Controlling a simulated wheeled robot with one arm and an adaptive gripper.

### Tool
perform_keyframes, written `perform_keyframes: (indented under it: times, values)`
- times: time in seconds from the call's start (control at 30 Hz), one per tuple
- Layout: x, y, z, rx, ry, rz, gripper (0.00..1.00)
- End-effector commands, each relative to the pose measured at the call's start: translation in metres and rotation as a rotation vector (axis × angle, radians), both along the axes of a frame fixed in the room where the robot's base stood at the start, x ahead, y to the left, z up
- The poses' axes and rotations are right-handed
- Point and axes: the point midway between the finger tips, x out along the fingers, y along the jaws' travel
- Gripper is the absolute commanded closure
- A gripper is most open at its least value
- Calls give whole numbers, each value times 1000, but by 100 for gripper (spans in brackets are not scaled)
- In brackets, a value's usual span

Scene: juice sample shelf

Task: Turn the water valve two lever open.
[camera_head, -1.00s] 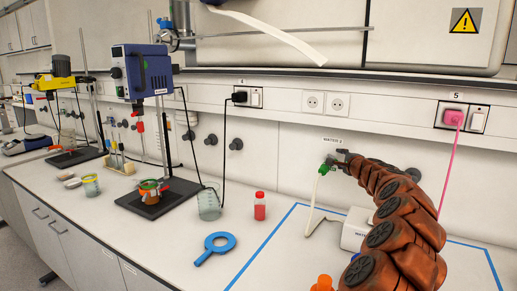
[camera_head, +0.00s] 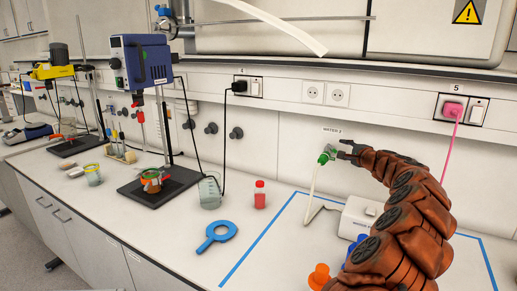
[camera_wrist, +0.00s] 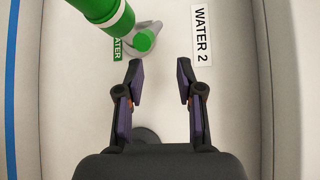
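The water valve two is on the wall under the "WATER 2" label (camera_wrist: 202,35), with a green part (camera_head: 326,155) and a pale hose hanging from it. In the wrist view a large green cylinder (camera_wrist: 105,15) fills the upper left, and a small green knob or lever end (camera_wrist: 143,40) sits on a grey body beside it. My gripper (camera_head: 346,151) is just right of the valve in the head view. In the wrist view my gripper (camera_wrist: 160,67) is open and empty, its fingertips just below the green knob and apart from it. The lever's angle is hard to tell.
A red bottle (camera_head: 260,194), a blue ring-shaped tool (camera_head: 217,237) and a beaker (camera_head: 210,192) are to the left. Sockets line the wall above.

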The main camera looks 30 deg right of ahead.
Motion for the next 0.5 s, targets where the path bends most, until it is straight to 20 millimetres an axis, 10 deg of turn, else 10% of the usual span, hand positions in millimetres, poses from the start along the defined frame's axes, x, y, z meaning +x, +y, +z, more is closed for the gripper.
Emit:
perform_keyframes:
  times: [0.5]
  values:
    - [-51, 11, 7, 0, 0, 3, 63]
